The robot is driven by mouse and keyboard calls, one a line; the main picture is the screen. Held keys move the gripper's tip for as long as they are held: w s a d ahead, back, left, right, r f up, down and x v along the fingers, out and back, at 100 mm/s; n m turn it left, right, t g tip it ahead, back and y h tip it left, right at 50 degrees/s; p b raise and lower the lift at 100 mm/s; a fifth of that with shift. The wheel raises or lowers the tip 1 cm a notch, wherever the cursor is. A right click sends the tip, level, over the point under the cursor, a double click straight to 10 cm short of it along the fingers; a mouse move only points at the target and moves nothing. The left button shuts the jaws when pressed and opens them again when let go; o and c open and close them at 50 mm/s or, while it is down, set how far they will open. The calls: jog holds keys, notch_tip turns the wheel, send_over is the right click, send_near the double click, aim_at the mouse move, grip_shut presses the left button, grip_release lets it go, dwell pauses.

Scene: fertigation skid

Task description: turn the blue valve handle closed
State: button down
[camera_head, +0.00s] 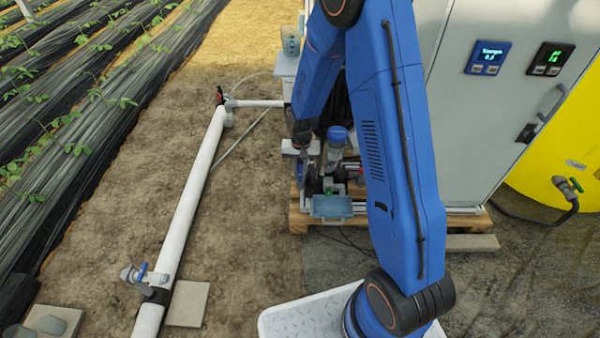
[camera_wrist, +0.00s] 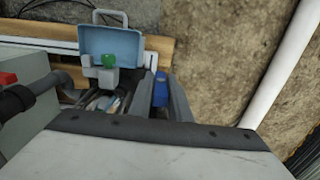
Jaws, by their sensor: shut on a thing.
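My gripper (camera_head: 303,158) reaches down over the equipment skid in the head view, left of a blue-capped part. In the wrist view my gripper (camera_wrist: 163,98) is shut, with a narrow blue piece between its grey fingers. This blue piece looks like the blue valve handle (camera_wrist: 160,90); only a short length shows, and its turn angle cannot be told.
A light blue tray (camera_head: 331,207) sits at the pallet's (camera_head: 297,220) front edge, close to my gripper. A green knob (camera_wrist: 108,60) and grey pipework crowd the gripper's left in the wrist view. A grey cabinet (camera_head: 478,120) stands right. Bare soil left of the pallet is open.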

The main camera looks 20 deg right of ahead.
jog(key=shift+y, duration=0.7)
jog(key=c, duration=1.7)
grip_release()
notch_tip(320, 180, up, 10)
